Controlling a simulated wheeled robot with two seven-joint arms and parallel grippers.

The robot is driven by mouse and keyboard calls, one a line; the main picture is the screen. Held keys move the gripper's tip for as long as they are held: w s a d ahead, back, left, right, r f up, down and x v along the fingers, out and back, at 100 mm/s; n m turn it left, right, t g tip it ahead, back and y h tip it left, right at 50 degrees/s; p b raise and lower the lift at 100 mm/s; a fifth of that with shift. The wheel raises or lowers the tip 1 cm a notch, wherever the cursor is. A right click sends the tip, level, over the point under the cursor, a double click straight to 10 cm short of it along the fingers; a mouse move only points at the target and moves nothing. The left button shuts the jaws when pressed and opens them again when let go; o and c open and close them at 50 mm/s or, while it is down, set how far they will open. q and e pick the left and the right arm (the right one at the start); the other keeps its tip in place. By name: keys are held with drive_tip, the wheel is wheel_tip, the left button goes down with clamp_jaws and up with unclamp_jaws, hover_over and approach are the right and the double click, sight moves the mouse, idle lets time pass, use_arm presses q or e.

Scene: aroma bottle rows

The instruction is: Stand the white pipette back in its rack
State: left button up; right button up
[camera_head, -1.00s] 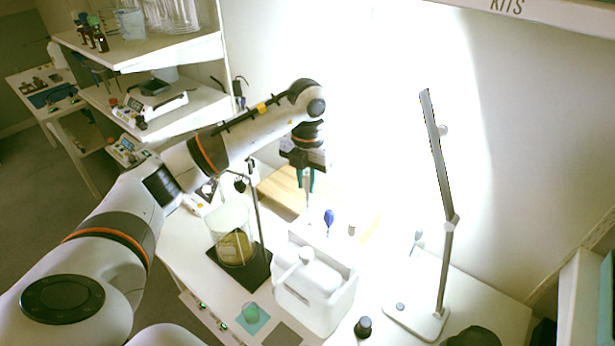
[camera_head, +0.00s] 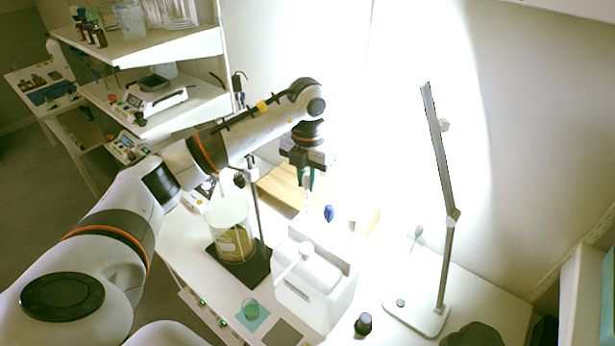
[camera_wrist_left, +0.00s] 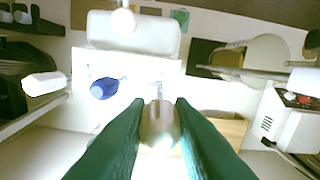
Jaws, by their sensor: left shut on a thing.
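My left gripper (camera_head: 308,182) is above the bench behind the white box, pointing down. In the wrist view its green fingers (camera_wrist_left: 159,118) are shut on the white pipette (camera_wrist_left: 158,127), whose rounded, pale end faces the camera. In the head view the pipette (camera_head: 308,196) shows as a thin pale shape below the fingers, its lower end lost in glare. A blue-topped pipette (camera_head: 328,213) stands just right of it and also shows in the wrist view (camera_wrist_left: 104,88). The rack is washed out; I cannot tell its outline or slots. My right gripper is out of view.
A white box (camera_head: 318,292) with a handle stands in front of the gripper. Left of it are a beaker (camera_head: 232,235) and a stand rod (camera_head: 257,205). A desk lamp (camera_head: 440,190) rises at the right. A wooden board (camera_head: 280,185) lies behind.

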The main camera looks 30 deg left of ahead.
sight(307, 189)
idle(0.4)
use_arm(q)
drive_tip(key=shift+f, duration=0.3)
drive_tip(key=shift+f+b, duration=1.1)
drive_tip(key=shift+f, duration=0.25)
drive_tip(key=shift+f+b, duration=0.85)
drive_tip(key=shift+f, duration=0.15)
drive_tip(key=o, duration=0.7)
drive_tip(key=shift+r, duration=0.1)
